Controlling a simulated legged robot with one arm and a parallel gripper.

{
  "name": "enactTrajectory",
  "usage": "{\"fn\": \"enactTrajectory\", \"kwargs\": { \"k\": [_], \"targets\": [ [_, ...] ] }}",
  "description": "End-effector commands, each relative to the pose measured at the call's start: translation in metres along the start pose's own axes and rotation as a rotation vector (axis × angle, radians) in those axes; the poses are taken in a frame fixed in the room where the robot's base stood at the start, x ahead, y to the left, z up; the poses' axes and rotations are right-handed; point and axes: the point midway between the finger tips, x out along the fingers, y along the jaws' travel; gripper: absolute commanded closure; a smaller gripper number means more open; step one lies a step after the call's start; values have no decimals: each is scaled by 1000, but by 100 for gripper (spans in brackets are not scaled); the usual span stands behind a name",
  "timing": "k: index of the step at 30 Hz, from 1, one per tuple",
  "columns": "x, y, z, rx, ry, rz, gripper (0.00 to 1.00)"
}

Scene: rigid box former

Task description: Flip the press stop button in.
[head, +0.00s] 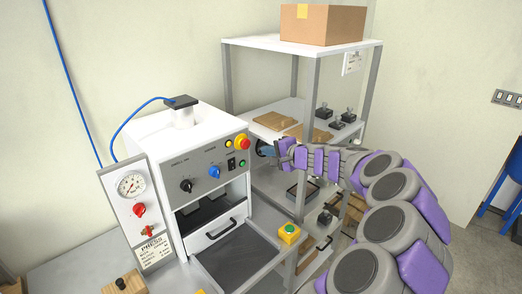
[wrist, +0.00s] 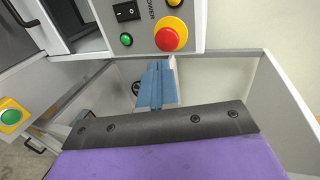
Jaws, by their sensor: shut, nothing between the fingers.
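The press stop button is a red mushroom knob on a yellow ring (head: 241,142) at the upper right of the white machine's front panel. In the wrist view the red knob (wrist: 171,33) is at the top, just right of centre. My gripper (head: 267,151) is to the right of the button in the head view. In the wrist view my gripper's blue fingers (wrist: 158,67) are together, with their tips just below the red knob. I cannot tell whether they touch it.
The white machine (head: 152,130) has dark and blue knobs, a power switch (wrist: 126,11) and a green button (wrist: 126,39). A green button on a yellow box (head: 289,231) stands at the bench's front right. A shelf unit (head: 300,47) with a cardboard box stands behind my arm.

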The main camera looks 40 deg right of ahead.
Motion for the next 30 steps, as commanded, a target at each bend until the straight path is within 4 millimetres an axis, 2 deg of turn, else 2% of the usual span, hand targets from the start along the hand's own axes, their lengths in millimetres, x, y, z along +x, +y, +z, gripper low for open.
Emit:
{"fn": "enactTrajectory", "kwargs": {
  "k": [3, 9, 15, 30],
  "targets": [
    [-25, 0, -2, 2, 5, -1, 100],
    [-53, -1, -2, 0, 4, -1, 100],
    [-60, 1, -1, 1, 2, 2, 100],
    [-61, 0, -1, 0, 1, 1, 100]
  ]
}}
